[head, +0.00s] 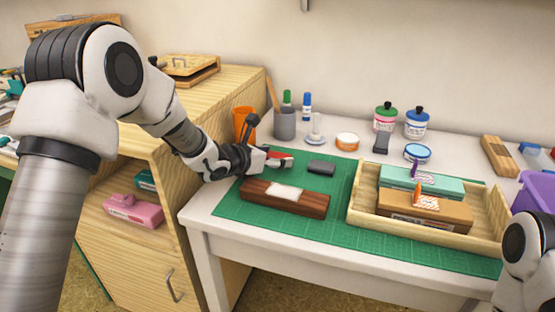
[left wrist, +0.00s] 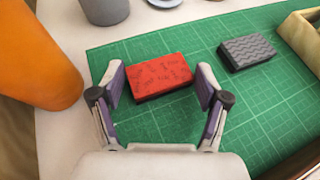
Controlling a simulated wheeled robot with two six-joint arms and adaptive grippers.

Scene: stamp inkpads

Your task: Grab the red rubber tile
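The red rubber tile (left wrist: 160,76) lies on the green cutting mat (left wrist: 135,48), with small dark marks on its top. In the head view the tile (head: 282,158) is partly hidden by my left gripper (head: 264,158) at the mat's left side. In the left wrist view my left gripper (left wrist: 160,86) is open, with one finger on each side of the tile. A gap shows between the tile and each finger. My right gripper is out of view; only part of my right arm shows at the lower right of the head view.
A grey ridged block (left wrist: 247,52) lies right of the tile. An orange cup (left wrist: 35,60) and a grey cup (head: 285,123) stand to the left and behind. A dark wooden block (head: 285,197) lies in front. A wooden tray (head: 485,212) with inkpads is at the right.

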